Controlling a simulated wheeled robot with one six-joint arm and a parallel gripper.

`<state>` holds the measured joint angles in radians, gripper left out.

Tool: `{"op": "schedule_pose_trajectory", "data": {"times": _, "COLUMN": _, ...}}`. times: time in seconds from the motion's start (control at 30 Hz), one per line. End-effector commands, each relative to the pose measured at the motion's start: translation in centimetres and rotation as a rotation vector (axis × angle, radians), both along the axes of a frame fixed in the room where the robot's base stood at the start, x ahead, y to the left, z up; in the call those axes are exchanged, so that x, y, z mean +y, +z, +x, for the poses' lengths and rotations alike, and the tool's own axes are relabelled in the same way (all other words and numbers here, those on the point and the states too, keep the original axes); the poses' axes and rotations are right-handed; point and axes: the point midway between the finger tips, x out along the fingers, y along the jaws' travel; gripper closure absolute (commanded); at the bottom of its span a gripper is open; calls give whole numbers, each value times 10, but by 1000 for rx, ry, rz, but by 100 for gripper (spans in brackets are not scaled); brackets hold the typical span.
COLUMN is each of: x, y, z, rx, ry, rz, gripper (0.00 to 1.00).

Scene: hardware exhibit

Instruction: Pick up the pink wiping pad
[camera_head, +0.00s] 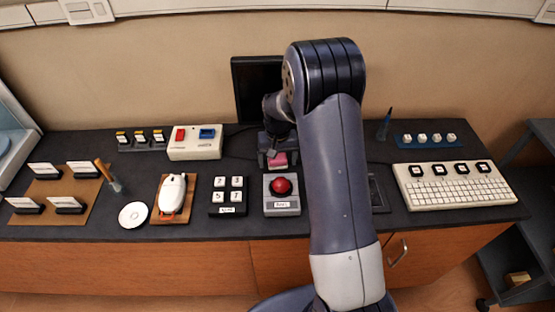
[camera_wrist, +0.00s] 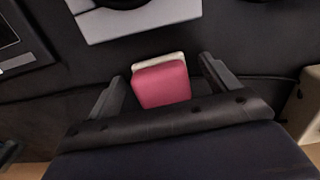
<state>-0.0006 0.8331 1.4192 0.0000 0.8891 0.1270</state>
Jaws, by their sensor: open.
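The pink wiping pad (camera_wrist: 161,86) lies on the dark counter, with a pale layer showing along one edge. It also shows in the head view (camera_head: 279,160), just behind the grey box with the red button. My gripper (camera_wrist: 160,78) is open, with one finger on each side of the pad and a visible gap to each. In the head view my gripper (camera_head: 277,152) reaches down over the pad and partly hides it. I cannot tell how far the fingertips are above the counter.
The red button box (camera_head: 282,206) stands close in front of the pad. A dark monitor (camera_head: 257,88) stands behind. A white box with red and blue switches (camera_head: 195,143) is to the left. A keyboard (camera_head: 455,190) is at the right. My arm hides part of the counter.

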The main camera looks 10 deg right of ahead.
Motion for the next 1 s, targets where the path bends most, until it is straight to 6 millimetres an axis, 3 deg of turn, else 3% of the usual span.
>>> {"op": "schedule_pose_trajectory", "data": {"times": 0.07, "x": 0, "y": 0, "z": 0, "rx": 0, "ry": 0, "rz": 0, "gripper": 20}}
{"op": "schedule_pose_trajectory", "data": {"times": 0.63, "x": 0, "y": 0, "z": 0, "rx": 0, "ry": 0, "rz": 0, "gripper": 66}}
{"op": "schedule_pose_trajectory", "data": {"times": 0.87, "x": 0, "y": 2, "z": 0, "rx": -1, "ry": 0, "rz": 0, "gripper": 66}}
{"op": "schedule_pose_trajectory", "data": {"times": 1.0, "x": 0, "y": 15, "z": 1, "rx": -4, "ry": 0, "rz": -1, "gripper": 66}}
